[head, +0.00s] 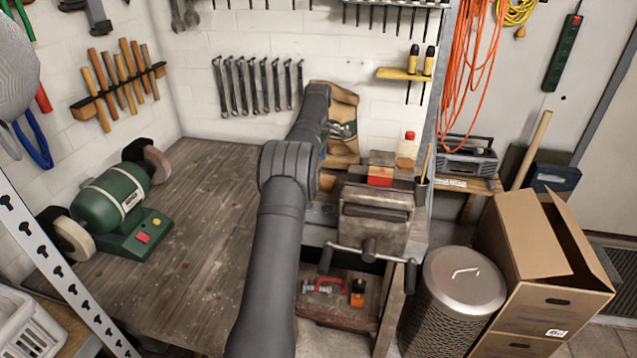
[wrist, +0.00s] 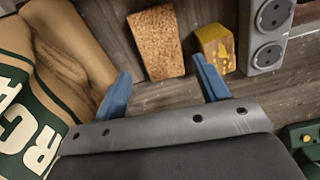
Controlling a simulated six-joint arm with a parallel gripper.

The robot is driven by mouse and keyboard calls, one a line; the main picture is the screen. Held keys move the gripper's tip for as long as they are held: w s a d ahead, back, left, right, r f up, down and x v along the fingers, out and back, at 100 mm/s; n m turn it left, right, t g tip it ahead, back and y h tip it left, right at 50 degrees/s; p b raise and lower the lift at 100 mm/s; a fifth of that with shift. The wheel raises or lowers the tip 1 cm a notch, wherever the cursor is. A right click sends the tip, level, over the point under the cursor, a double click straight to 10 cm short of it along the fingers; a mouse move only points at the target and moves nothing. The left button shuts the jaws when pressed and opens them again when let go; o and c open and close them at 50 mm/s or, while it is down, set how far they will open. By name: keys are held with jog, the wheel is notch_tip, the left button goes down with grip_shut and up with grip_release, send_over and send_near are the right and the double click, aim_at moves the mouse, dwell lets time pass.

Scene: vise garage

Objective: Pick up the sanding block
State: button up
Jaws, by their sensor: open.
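A brown, grainy cork-like block (wrist: 157,43), which looks like the sanding block, lies on the wooden bench in the wrist view. My gripper (wrist: 161,72) is open, its two blue fingers spread on the near side of the block. The block shows just beyond and between the fingertips, and nothing is held. I cannot tell the height of the fingers above the bench.
A yellow stained block (wrist: 216,46) lies close right of the right finger, beside a grey socket strip (wrist: 266,35). A printed tan bag (wrist: 60,60) crowds the left. A vise (head: 372,222) stands right of my arm; a green grinder (head: 112,208) is left, with bare bench between.

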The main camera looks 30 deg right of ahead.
aim_at(327, 184)
notch_tip(327, 184, down, 8)
jog(key=shift+r, duration=0.2)
jog(key=c, duration=0.7)
